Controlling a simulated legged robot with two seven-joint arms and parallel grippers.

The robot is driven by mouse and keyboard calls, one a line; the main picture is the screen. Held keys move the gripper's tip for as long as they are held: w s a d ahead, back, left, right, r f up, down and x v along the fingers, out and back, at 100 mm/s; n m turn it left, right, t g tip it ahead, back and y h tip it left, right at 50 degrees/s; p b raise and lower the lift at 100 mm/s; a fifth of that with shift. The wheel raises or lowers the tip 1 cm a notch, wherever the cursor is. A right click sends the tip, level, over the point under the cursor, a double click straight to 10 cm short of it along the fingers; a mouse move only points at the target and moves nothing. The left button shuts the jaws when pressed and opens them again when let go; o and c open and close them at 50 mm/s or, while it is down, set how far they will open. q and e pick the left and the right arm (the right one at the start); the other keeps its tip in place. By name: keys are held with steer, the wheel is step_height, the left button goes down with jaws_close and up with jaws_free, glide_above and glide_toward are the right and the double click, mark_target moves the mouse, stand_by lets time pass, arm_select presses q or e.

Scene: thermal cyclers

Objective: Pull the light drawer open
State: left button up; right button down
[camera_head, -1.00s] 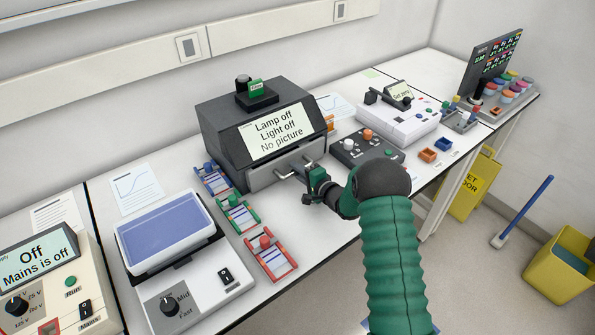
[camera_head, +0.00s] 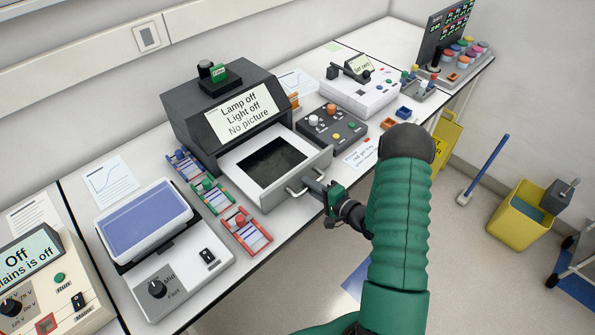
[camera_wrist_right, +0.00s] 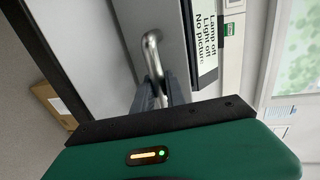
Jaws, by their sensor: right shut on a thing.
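The light drawer (camera_head: 283,170) sticks out from the front of the dark grey imaging box (camera_head: 222,112). Its tray has a white border and a dark plate in the middle. The box's screen (camera_head: 240,108) reads "Lamp off, Light off, No picture". My right gripper (camera_head: 318,189) is at the drawer front, shut on the metal bar handle (camera_head: 297,189). The right wrist view shows the handle (camera_wrist_right: 152,50) running between the fingers (camera_wrist_right: 157,95). My left gripper is not in view.
Coloured racks (camera_head: 212,196) stand left of the drawer. A dark control box with knobs (camera_head: 331,127) stands to its right. A blue-topped shaker (camera_head: 145,222) is at the left. The floor in front of the bench is open, with a yellow bucket (camera_head: 518,220) farther right.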

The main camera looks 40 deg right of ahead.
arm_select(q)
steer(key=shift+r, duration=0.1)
arm_select(e)
steer(key=shift+s+a+f, duration=0.15)
steer(key=shift+s, duration=0.3)
steer(key=shift+s+a+f, duration=0.1)
steer(key=shift+s+a, duration=0.05)
steer(key=shift+s, duration=0.3)
steer(key=c, duration=1.5)
jaws_free()
steer(key=shift+o, duration=0.6)
steer(key=shift+w+r, duration=0.15)
steer(key=shift+s+d, duration=0.1)
steer(key=shift+s, duration=0.2)
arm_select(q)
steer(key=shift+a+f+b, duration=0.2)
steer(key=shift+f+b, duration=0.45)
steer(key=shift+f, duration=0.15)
arm_select(e)
steer(key=v, duration=1.6)
steer(key=shift+s+d, duration=0.1)
